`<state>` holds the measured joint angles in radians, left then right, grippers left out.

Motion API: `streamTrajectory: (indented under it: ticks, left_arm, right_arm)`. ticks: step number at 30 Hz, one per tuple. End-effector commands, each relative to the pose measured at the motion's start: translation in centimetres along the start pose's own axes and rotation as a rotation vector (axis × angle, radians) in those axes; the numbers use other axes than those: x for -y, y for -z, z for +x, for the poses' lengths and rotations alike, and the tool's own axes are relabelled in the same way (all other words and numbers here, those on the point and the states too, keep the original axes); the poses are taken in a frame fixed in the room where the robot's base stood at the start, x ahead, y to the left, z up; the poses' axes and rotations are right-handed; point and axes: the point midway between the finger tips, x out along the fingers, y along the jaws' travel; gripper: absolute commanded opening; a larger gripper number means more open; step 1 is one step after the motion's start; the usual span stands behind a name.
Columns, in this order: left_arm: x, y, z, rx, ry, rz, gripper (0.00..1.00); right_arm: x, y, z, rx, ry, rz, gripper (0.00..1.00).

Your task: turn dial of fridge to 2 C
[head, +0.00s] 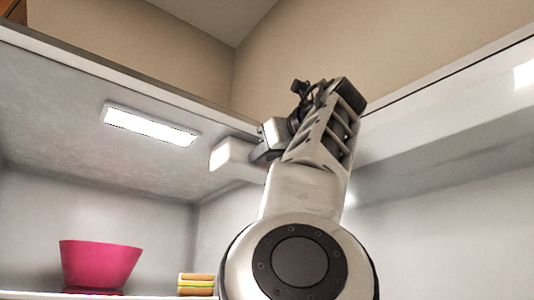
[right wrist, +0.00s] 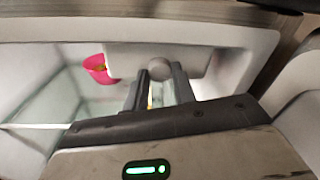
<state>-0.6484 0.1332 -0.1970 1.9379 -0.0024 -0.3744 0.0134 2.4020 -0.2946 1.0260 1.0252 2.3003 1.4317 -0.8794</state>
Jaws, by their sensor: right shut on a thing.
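The fridge's round grey dial (right wrist: 160,69) shows in the right wrist view, on the front of a pale housing (right wrist: 195,60) under the fridge ceiling. My right gripper (right wrist: 160,82) has one finger on each side of the dial and is shut on it. In the head view the right gripper (head: 264,150) is up against the right end of the white housing (head: 235,160), and the dial is hidden behind it. No temperature marks on the dial can be read. My left gripper is in neither view.
A pink bowl (head: 99,264) and a layered sandwich-like stack (head: 197,284) stand on a shelf at the lower left. A lit lamp (head: 150,125) is on the fridge ceiling. The open fridge door (head: 450,150) is at the right, near my right arm.

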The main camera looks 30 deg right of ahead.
Motion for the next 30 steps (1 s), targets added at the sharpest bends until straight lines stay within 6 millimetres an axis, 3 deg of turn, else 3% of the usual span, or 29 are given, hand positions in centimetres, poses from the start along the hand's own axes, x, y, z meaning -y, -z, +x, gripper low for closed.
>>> streamTrajectory:
  ticks: [18, 30]
  left_arm:
    - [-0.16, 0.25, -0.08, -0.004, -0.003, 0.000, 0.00]
    - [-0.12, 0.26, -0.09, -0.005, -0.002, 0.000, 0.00]
  right_arm:
    - [0.13, -0.20, -0.09, -0.038, -0.018, 0.562, 0.03]
    - [0.16, -0.24, -0.08, -0.055, -0.027, 0.818, 0.03]
